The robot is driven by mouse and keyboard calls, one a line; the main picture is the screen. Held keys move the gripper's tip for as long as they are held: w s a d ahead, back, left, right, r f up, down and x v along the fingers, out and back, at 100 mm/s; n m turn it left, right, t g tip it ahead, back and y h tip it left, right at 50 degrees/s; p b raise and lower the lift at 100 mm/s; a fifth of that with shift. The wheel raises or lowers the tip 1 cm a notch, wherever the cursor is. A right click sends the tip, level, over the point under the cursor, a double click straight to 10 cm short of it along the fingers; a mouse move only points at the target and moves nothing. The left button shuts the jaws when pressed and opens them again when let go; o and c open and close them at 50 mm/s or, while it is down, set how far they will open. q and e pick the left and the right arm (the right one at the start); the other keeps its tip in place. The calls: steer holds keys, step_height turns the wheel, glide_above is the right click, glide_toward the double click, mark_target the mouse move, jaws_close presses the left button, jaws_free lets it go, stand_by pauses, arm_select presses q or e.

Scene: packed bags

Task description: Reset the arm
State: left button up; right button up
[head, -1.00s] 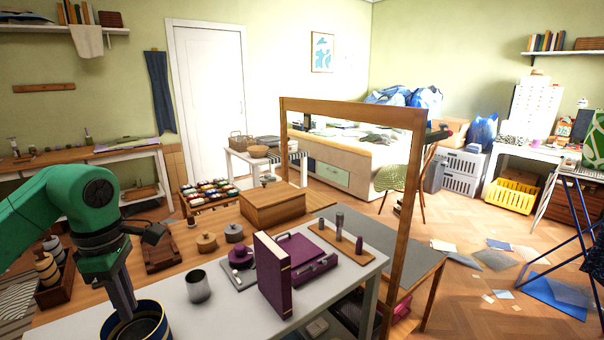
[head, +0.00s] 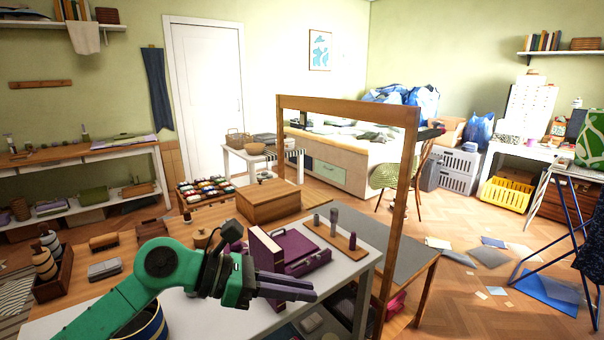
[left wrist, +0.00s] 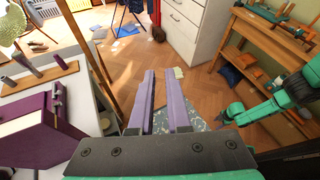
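My left gripper (head: 316,290) is raised over the white-topped table and points to the right, with its fingers roughly level. In the left wrist view its two pale fingers (left wrist: 161,72) are parallel with a clear gap and nothing between them. My green left arm (head: 150,280) reaches in from the lower left. It partly covers a dark blue pot (head: 152,326) with a gold rim. In the left wrist view part of my green right arm (left wrist: 300,88) shows at the right; the state of its gripper cannot be made out.
A purple book (head: 264,248) stands close behind my left gripper, beside a purple case (head: 305,256). A wooden frame (head: 400,200) rises at the table's right. A board with small cylinders (head: 334,222) and a wooden box (head: 268,201) stand further back.

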arm_select(q)
steer(key=d+r+n+t+h, duration=0.2)
steer(key=d+r+n+h, duration=0.1)
steer(key=r+n+h, duration=0.15)
steer(key=w+a+r+n+t+y, duration=0.2)
steer(key=w+a+n+t, duration=0.15)
steer(key=n+t, duration=0.45)
steer(key=w+a+r+n+t+y, duration=0.2)
steer(key=a+n+t, duration=0.25)
steer(key=n, duration=0.55)
steer(key=a+f+n+g+y, duration=0.2)
steer(key=a+f+n+y, duration=1.15)
steer(key=f+n, duration=0.5)
steer(key=s+a+f+n+g, duration=0.2)
steer(key=s+f+n+g, duration=0.3)
steer(key=s+f, duration=0.5)
steer(key=s+a+f+n+g, duration=0.2)
steer(key=s+f+n+g, duration=0.1)
steer(key=s+f+g, duration=0.55)
steer(key=s+f, duration=0.3)
steer(key=f, duration=1)
steer(key=s+f, duration=0.2)
steer(key=f, duration=1)
steer(key=s+a+f, duration=0.2)
steer(key=s+f, duration=1)
steer(key=s, duration=0.3)
steer(key=shift+s+a+f+m+g, duration=0.3)
steer(key=shift+s+a+f+m, duration=0.1)
